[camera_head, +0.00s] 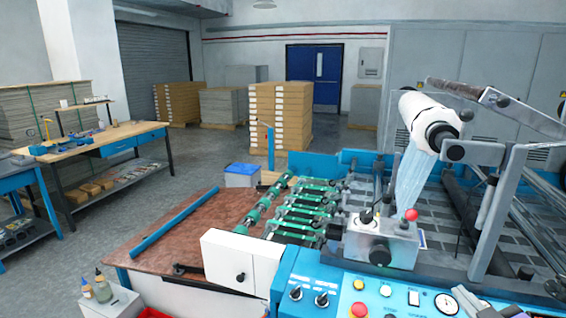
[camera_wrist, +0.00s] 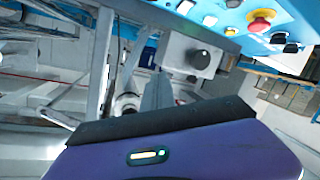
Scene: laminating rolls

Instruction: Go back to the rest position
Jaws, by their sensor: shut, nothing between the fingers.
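My gripper (camera_wrist: 159,82) shows in the wrist view as a grey tapered shape beyond the purple and black wrist housing. Its fingers are together with nothing between them. It is in the air, apart from the laminating machine, whose blue control panel (camera_wrist: 230,14) with a red button lies beyond it at the upper right. The wrist view is tilted strongly.
A grey control box with a red knob (camera_head: 411,214) stands up from the machine. Metal frame arms (camera_head: 497,215) rise at the right. A workbench (camera_head: 105,143) is at the left, stacked pallets (camera_head: 280,115) are behind. Open floor (camera_head: 200,160) lies between them.

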